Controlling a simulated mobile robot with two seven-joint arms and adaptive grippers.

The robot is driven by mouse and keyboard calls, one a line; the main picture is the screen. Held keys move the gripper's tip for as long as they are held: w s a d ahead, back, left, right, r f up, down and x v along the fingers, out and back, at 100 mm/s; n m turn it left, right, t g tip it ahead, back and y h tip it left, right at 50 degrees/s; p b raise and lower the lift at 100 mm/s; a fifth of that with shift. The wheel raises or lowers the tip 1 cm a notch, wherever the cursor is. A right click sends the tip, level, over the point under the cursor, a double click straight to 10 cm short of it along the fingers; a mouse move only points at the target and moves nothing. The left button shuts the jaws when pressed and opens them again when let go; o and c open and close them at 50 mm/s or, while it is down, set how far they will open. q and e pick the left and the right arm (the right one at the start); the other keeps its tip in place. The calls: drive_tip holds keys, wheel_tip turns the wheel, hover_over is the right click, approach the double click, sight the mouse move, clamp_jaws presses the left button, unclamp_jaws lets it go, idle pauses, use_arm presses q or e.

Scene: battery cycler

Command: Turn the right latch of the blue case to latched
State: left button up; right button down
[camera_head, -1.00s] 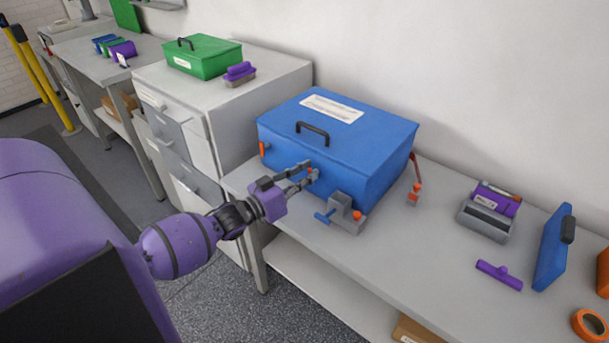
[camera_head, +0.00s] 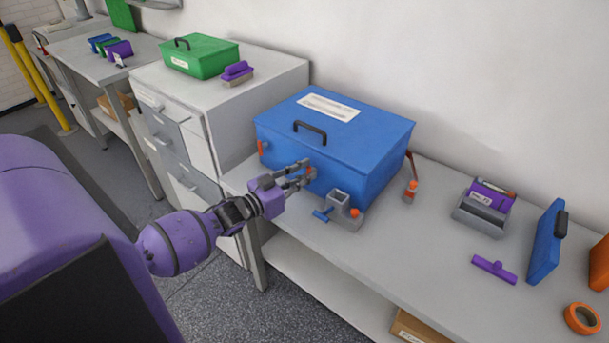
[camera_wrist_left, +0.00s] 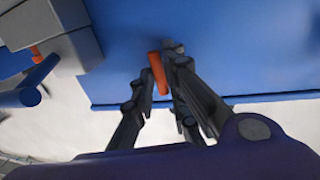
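The blue case (camera_head: 350,150) stands closed on the grey bench, with a black handle and a white label on its lid. Its orange right latch (camera_head: 310,171) is on the front face, partly hidden by my left gripper (camera_head: 309,172). An orange left latch (camera_head: 262,147) is near the front's left end. In the left wrist view the right latch (camera_wrist_left: 158,73) sits slightly tilted between the two close-set fingertips of my left gripper (camera_wrist_left: 160,72), which appears shut on it. My right gripper is in neither view.
A grey block with a blue handle and orange knob (camera_head: 340,204) stands close to the case's front, right of my gripper. An orange-topped item (camera_head: 410,190) is beside the case. A purple tool (camera_head: 494,269) and orange tape roll (camera_head: 582,318) lie farther right, with clear bench between.

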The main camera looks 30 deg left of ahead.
use_arm(q)
drive_tip(key=shift+o, duration=1)
drive_tip(key=shift+s, duration=0.1)
drive_tip(key=v, duration=1.2)
drive_tip(key=shift+r, duration=0.1)
